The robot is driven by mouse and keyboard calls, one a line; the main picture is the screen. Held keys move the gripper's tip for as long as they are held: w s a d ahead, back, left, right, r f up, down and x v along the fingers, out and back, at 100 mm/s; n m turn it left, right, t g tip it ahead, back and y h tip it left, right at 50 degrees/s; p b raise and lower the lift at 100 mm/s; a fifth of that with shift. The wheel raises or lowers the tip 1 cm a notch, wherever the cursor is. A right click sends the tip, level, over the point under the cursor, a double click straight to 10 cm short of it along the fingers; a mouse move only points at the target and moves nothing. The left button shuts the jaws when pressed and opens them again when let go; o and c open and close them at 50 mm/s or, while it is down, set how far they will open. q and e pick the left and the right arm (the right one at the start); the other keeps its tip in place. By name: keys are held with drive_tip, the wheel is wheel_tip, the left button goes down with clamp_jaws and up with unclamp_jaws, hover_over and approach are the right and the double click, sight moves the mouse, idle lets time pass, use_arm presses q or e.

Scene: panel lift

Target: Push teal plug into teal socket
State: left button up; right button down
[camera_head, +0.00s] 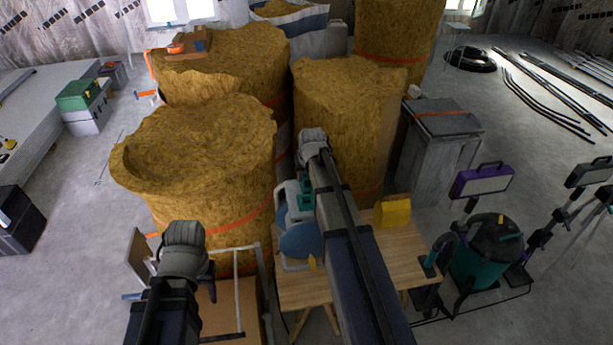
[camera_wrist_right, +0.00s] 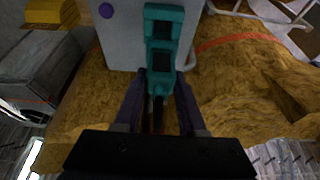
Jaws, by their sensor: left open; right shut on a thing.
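In the right wrist view, a teal plug (camera_wrist_right: 160,63) with a dark square sits between the fingertips of my right gripper (camera_wrist_right: 161,80), which is shut on it. Directly beyond it is a teal socket (camera_wrist_right: 163,16) on a pale box (camera_wrist_right: 123,40). Plug and socket overlap in this view; I cannot tell how deep the plug sits. In the head view, teal (camera_head: 306,196) shows beside my right arm, at the white-framed unit with a blue disc (camera_head: 300,242). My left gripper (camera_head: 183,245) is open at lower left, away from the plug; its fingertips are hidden.
The unit stands on a wooden table (camera_head: 375,262) with a yellow box (camera_head: 393,211). Large yellow insulation rolls (camera_head: 200,160) crowd the area behind. A teal and black canister (camera_head: 480,255) stands at right. A purple spot (camera_wrist_right: 105,10) is on the pale box.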

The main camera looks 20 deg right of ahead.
sight(307, 187)
drive_tip(key=shift+f+b, duration=1.95)
drive_tip(key=shift+f, duration=0.35)
drive_tip(key=shift+f+b, duration=0.45)
drive_tip(key=shift+b, duration=0.05)
drive_tip(key=shift+c, duration=2)
unclamp_jaws()
drive_tip(key=shift+r, duration=0.1)
drive_tip(key=p+v, duration=0.7)
drive_tip(key=shift+s+r, duration=0.15)
drive_tip(key=shift+r, duration=0.15)
